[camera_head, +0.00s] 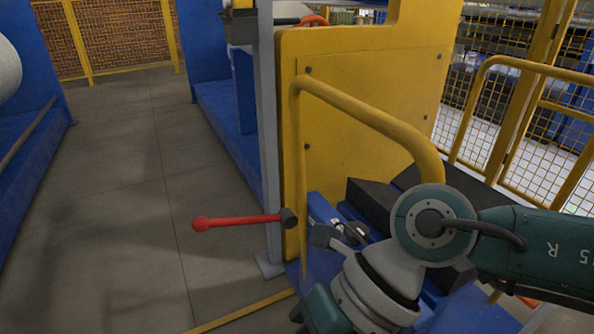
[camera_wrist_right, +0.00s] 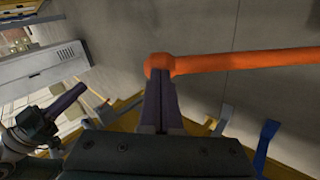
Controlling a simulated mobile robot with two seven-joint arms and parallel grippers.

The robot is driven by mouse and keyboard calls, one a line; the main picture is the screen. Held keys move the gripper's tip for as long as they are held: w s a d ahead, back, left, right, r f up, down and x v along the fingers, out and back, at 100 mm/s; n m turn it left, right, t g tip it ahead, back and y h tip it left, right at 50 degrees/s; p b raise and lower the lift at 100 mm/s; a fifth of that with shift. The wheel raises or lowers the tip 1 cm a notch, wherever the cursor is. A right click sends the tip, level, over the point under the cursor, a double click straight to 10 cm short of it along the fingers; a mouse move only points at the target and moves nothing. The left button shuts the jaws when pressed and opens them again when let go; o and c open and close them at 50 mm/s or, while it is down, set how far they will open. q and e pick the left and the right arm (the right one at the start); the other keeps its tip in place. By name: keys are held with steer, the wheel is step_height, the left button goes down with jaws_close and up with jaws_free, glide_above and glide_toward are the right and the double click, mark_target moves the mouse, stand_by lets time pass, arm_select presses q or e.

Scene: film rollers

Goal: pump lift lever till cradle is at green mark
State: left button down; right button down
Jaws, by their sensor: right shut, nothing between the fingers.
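The red lift lever (camera_head: 238,221) sticks out to the left, nearly level, from a dark hub beside the grey upright post (camera_head: 270,130). Its round knob is at the left end. In the right wrist view the lever (camera_wrist_right: 245,63) runs to the right from a thicker end. My right gripper (camera_wrist_right: 161,88) is shut and empty, its tips overlapping that end in the picture; I cannot tell whether they touch. In the head view only my right arm and wrist show, not the fingers. I cannot make out a cradle or a green mark.
A yellow panel (camera_head: 375,110) with a curved yellow rail (camera_head: 370,115) stands close to my right arm. Blue machine frames (camera_head: 222,130) stand behind and at the left. Yellow mesh fencing (camera_head: 535,110) is at the right. The grey floor (camera_head: 110,200) at the left is clear.

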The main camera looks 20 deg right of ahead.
steer(key=b+x, duration=0.1)
steer(key=x, duration=0.1)
steer(key=b+x, duration=0.1)
steer(key=x, duration=0.1)
steer(key=b+x, duration=0.1)
steer(key=x, duration=0.1)
steer(key=shift+d+f, duration=0.25)
steer(key=shift+d, duration=0.15)
steer(key=shift+s+a+f, duration=0.1)
steer(key=shift+a+f, duration=0.1)
steer(key=shift+a, duration=0.1)
